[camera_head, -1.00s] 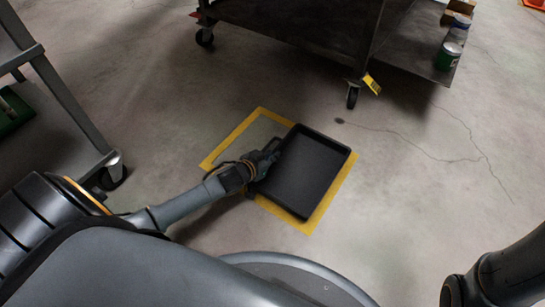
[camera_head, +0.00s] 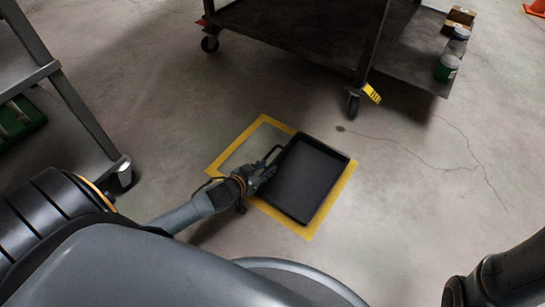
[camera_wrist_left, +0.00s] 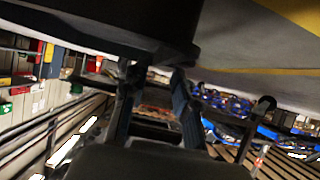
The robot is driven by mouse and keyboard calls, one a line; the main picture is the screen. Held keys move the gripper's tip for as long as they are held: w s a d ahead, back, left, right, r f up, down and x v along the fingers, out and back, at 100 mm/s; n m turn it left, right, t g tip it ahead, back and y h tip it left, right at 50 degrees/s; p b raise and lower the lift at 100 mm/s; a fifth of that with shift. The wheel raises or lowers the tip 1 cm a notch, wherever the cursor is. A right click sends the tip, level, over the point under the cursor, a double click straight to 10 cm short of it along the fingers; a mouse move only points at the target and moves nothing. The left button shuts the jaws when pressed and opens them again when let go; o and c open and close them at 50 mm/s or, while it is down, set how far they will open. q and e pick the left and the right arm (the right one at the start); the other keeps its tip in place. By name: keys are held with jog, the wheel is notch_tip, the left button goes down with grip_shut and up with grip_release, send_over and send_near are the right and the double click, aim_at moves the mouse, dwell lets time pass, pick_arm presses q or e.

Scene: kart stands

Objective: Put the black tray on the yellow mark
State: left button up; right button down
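The black tray (camera_head: 306,180) lies on the floor over the right part of the yellow square mark (camera_head: 236,141), with yellow border showing along its right and lower sides. The mark's left part shows bare floor. A dark handle (camera_head: 272,154) stands at the tray's left side. My left gripper (camera_head: 268,171) is low beside that side, next to the handle. In the left wrist view its two fingers (camera_wrist_left: 158,72) are apart with nothing seen between them, and the tray's dark underside or wall (camera_wrist_left: 110,28) is close above. My right gripper is out of view.
A dark wheeled cart (camera_head: 300,35) stands behind the mark, carrying cans (camera_head: 447,68) and small boxes at its right. Another grey cart (camera_head: 75,110) stands at the left. An orange cone (camera_head: 536,9) is at the far right. The floor right of the mark is clear.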

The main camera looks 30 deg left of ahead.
pick_arm(q)
jog(key=p+v, duration=0.2)
jog(key=v, duration=0.4)
jog(key=shift+p, duration=0.4)
